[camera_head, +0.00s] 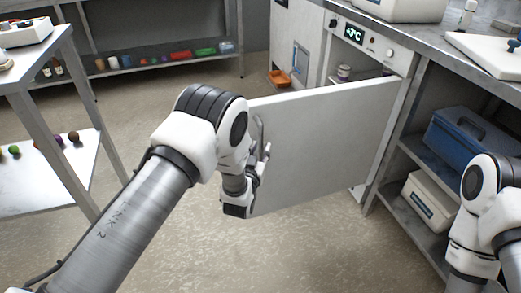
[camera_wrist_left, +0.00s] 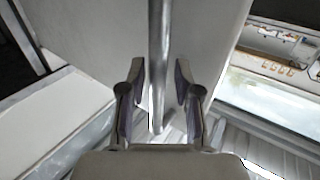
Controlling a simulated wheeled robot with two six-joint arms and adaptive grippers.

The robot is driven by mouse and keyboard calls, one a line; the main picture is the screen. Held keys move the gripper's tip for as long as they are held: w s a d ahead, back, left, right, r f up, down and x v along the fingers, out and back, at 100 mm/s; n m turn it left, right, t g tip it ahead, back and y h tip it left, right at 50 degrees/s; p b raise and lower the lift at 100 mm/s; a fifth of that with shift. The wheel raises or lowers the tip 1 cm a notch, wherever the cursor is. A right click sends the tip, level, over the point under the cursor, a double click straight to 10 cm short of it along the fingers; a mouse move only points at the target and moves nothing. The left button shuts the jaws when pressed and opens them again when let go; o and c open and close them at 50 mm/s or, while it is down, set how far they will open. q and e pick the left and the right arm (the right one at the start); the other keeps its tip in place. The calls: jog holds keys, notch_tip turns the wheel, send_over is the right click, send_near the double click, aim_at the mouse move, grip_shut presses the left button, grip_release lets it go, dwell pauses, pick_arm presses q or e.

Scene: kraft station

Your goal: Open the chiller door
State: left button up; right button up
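The chiller door (camera_head: 325,140) is a flat pale grey panel, swung well out from the chiller cabinet (camera_head: 372,45) with a temperature display. Part of the chiller's inside shows above the door's top edge. The vertical bar handle (camera_wrist_left: 158,60) is near the door's free edge. My left gripper (camera_head: 264,160) is at the handle. In the left wrist view, the left gripper's (camera_wrist_left: 157,88) two fingers stand on either side of the bar with gaps, so it is open around it. My right arm shows at the right edge; its gripper is out of view.
A blue case (camera_head: 468,140) and a white box (camera_head: 432,200) sit on shelves under the counter at right. A table (camera_head: 45,50) stands at left. A low shelf with several coloured items runs along the back. The floor (camera_head: 290,240) before the door is clear.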

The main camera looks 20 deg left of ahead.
pick_arm(q)
jog(key=s, duration=1.2)
